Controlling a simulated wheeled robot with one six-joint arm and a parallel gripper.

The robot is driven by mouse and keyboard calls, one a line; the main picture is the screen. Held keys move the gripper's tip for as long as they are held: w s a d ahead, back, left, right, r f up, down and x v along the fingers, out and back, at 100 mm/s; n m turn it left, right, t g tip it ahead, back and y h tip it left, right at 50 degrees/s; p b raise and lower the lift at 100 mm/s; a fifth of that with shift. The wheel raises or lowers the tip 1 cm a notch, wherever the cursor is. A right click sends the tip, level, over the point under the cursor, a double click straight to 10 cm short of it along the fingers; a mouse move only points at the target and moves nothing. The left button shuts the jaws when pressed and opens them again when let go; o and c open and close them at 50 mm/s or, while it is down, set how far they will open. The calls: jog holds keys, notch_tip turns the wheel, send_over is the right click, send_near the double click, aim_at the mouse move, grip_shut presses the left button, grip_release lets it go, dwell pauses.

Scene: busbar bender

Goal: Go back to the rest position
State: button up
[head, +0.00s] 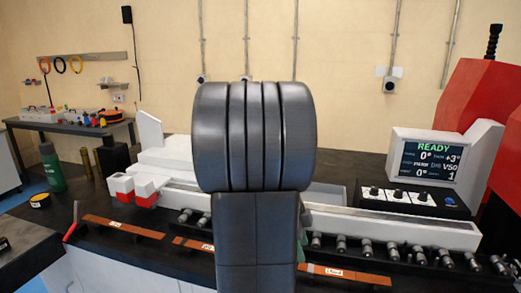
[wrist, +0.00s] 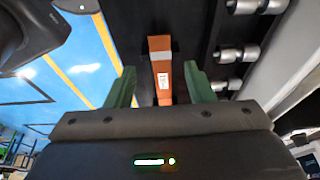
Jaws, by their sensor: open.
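My gripper (wrist: 160,80) is open in the wrist view, its two green fingers spread wide. A copper busbar (wrist: 161,62) with a white label shows between the fingers, with a gap on each side. How far it lies below the fingertips I cannot tell. In the head view my dark arm fills the middle and hides most of my gripper; only a bit of green shows at its right edge. Copper bars lie on the dark bench front, one at the left (head: 123,226) and one at the right (head: 345,274), with another partly behind my arm.
The white bending machine (head: 420,228) stands behind the bars, with rows of metal rollers (head: 392,252). Its display (head: 424,161) reads READY. A red housing (head: 475,100) is at right. A green bottle (head: 52,167) and black-and-yellow tape (head: 40,201) are at left.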

aim_at(306, 268)
jog(key=b+x, duration=0.1)
jog(key=x, duration=0.5)
jog(key=shift+f, duration=0.25)
jog(key=shift+a+f, duration=0.1)
jog(key=shift+a, duration=0.05)
jog(key=shift+s+r, duration=0.2)
jog(key=shift+r, duration=0.2)
jog(key=shift+w+f, duration=0.1)
jog(key=shift+w, duration=0.05)
jog(key=shift+f, duration=0.1)
